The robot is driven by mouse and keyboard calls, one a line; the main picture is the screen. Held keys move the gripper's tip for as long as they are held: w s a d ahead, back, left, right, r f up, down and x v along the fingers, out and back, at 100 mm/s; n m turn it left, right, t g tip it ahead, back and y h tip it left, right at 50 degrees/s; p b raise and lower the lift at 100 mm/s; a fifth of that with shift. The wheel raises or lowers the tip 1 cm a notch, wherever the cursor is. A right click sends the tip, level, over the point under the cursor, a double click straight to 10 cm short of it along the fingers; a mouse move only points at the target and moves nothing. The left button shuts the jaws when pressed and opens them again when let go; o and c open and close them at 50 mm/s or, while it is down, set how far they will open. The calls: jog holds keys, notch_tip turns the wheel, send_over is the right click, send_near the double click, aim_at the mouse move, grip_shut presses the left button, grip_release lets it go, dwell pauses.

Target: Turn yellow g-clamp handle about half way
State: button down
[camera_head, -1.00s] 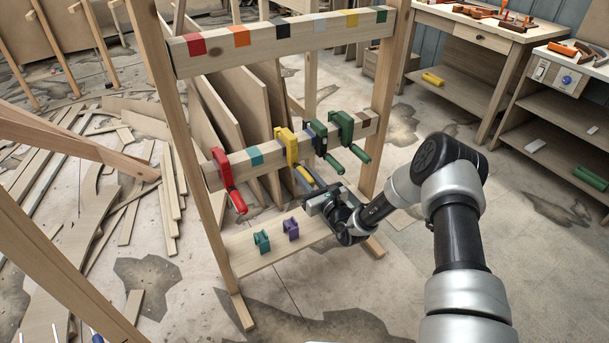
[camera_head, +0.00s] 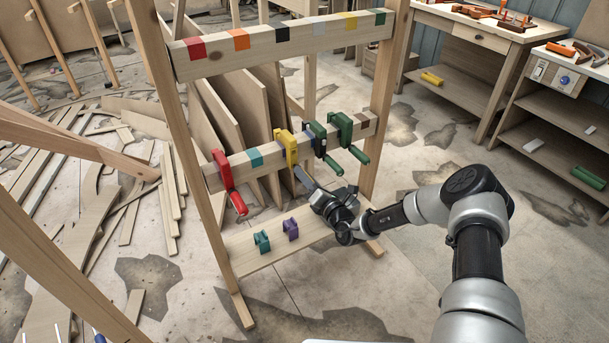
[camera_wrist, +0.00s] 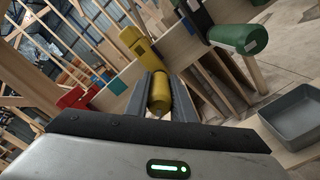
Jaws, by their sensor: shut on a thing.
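The yellow g-clamp (camera_head: 289,147) hangs on the middle rail of the wooden rack in the head view. Its handle is mostly hidden there by my gripper (camera_head: 311,183), which reaches in from the lower right. In the wrist view the yellow handle (camera_wrist: 160,94) lies between the two dark fingers of my gripper (camera_wrist: 158,92), and they are shut on it. The yellow clamp body (camera_wrist: 136,46) shows above and beyond the fingers.
A red clamp (camera_head: 226,178) hangs to the left. Small teal (camera_head: 262,241) and purple (camera_head: 291,229) clamps stand on the lower shelf. A grey bin (camera_wrist: 288,117) shows at right in the wrist view.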

jog(key=m, duration=0.4)
jog(key=shift+m, duration=0.3)
jog(key=shift+f+m+p, duration=0.1)
jog(key=shift+m+p, duration=0.25)
jog(key=shift+m, duration=1.45)
jog(key=c, duration=1.5)
grip_release()
jog(key=shift+s+d, duration=0.1)
jog(key=p+v, duration=0.3)
jog(key=v, duration=1.4)
jog(key=shift+s+d, duration=0.1)
